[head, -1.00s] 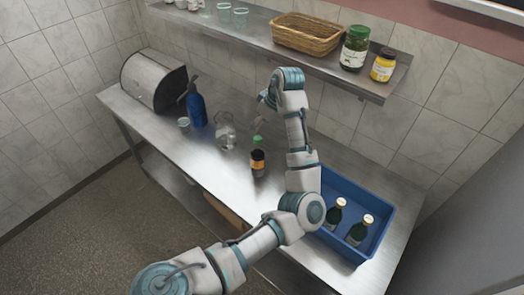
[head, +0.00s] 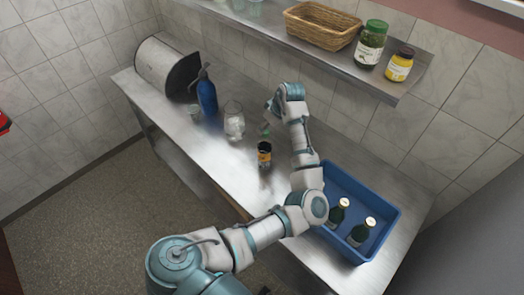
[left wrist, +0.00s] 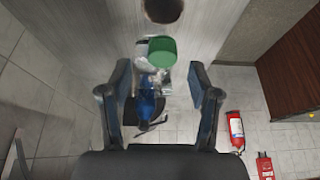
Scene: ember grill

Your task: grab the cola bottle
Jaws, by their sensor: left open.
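A small dark bottle with an orange-yellow label (head: 264,157) stands on the steel counter, likely the cola bottle. A green item (head: 265,130) shows just behind it. My left gripper (head: 272,106) is at the end of the bent arm, above and behind that bottle; its fingers are hard to make out there. In the left wrist view the left gripper (left wrist: 160,72) is open, with two dark fingers apart and nothing held. A green round top (left wrist: 162,53) shows between the fingertips, and a dark round shape (left wrist: 163,10) at the top edge is unclear. My right gripper is not seen.
A blue crate (head: 383,243) with two dark green bottles (head: 351,222) stands right of my arm. A clear glass vessel (head: 234,124), a blue siphon bottle (head: 207,97) and a bread box (head: 162,65) are left. A shelf above holds a basket (head: 322,27) and two jars (head: 385,54).

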